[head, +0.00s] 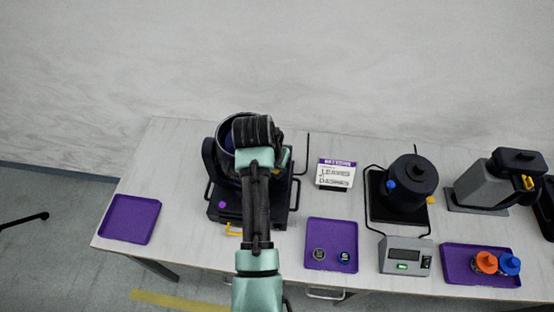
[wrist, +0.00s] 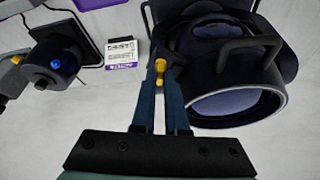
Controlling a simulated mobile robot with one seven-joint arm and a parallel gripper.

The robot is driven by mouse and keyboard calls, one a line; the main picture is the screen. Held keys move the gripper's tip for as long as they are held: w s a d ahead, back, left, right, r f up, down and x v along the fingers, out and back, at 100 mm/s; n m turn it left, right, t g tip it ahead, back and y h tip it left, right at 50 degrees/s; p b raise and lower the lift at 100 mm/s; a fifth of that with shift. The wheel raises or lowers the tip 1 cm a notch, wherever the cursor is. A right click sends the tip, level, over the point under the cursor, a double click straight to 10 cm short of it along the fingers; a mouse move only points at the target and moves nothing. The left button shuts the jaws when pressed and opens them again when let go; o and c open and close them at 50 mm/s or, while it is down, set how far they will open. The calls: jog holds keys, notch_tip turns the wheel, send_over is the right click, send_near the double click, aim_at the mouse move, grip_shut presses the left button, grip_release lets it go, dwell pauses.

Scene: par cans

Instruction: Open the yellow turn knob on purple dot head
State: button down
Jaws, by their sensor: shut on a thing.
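The black par can head (head: 224,133) with the purple dot (head: 222,204) on its base stands on the table, partly hidden behind my arm. In the wrist view its round open front and handle (wrist: 240,45) fill the right side. The yellow turn knob (wrist: 158,67) is on its side, between the tips of my gripper (wrist: 160,72). My gripper is shut on the knob. In the head view my arm mostly covers the gripper, and only a little yellow shows at the right of the head.
A sign (head: 336,173) stands right of the head. A purple tray (head: 314,262) with two small round parts lies in front. Another black head (head: 407,180) with blue and yellow knobs and a grey box (head: 405,256) stand further right. An empty purple tray (head: 130,219) is at the left.

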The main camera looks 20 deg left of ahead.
jog(key=shift+w+a+r+m+h, duration=0.1)
jog(key=shift+m+h, duration=0.25)
jog(key=shift+m, duration=0.6)
jog(key=shift+a+m+h, duration=0.1)
jog(key=shift+m+h, duration=0.25)
jog(key=shift+m, duration=0.6)
jog(key=c, duration=0.9)
grip_release()
jog(key=shift+c, duration=0.2)
jog(key=b+v, duration=0.1)
jog(key=v, duration=1.2)
jog(key=shift+b, duration=0.3)
jog(key=shift+w, duration=0.1)
